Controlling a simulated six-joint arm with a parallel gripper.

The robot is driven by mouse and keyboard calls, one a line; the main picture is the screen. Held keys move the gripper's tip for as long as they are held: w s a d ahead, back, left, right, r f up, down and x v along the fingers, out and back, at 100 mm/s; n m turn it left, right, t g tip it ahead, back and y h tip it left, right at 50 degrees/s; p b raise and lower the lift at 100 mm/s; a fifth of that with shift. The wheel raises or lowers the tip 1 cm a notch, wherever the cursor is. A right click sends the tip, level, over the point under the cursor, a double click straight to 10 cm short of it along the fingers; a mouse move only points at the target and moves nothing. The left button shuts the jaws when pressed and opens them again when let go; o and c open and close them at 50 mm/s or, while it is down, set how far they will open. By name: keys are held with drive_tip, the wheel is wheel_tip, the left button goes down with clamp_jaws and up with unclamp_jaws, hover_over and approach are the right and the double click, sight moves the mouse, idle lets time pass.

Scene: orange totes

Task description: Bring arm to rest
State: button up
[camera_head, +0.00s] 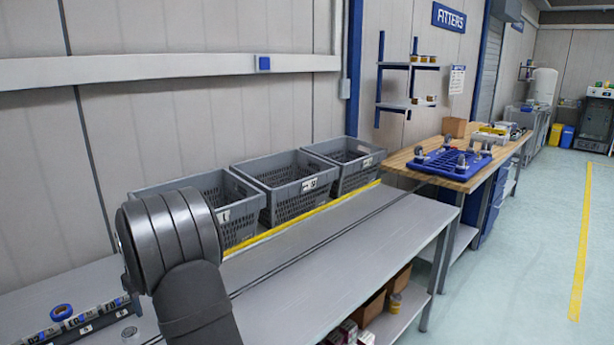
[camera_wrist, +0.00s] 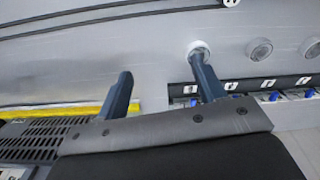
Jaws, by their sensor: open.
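My gripper (camera_wrist: 162,83) shows in the wrist view with its two dark blue fingers set well apart. It is open, and nothing is visible between the fingers. The right fingertip overlaps a white tape roll (camera_wrist: 196,49) in the picture; I cannot tell whether they touch. In the head view my dark grey arm stands in the lower left foreground, and my gripper is not visible there.
Three grey crates (camera_head: 272,181) stand along the back of the grey bench (camera_head: 330,245), behind a yellow strip. A labelled rack (camera_head: 75,326) with a blue tape roll (camera_head: 61,312) is at lower left. The bench's middle is clear. A blue dolly (camera_head: 447,163) lies on the wooden table.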

drive_tip(key=w+d+r, duration=0.1)
drive_tip(key=w+d, duration=0.4)
drive_tip(key=d, duration=0.3)
drive_tip(key=w+d+r, duration=0.1)
drive_tip(key=w+d, duration=0.4)
drive_tip(key=d, duration=0.2)
drive_tip(key=a+f, duration=0.2)
drive_tip(key=a, duration=0.1)
drive_tip(key=a+f, duration=0.2)
drive_tip(key=a, duration=0.2)
drive_tip(key=a+f, duration=0.2)
drive_tip(key=a, duration=0.1)
drive_tip(key=shift+s+a+f, duration=0.25)
drive_tip(key=shift+s+f, duration=0.05)
drive_tip(key=f, duration=0.1)
drive_tip(key=a+f, duration=0.1)
drive_tip(key=f, duration=0.1)
drive_tip(key=shift+a, duration=0.15)
drive_tip(key=shift+f, duration=0.55)
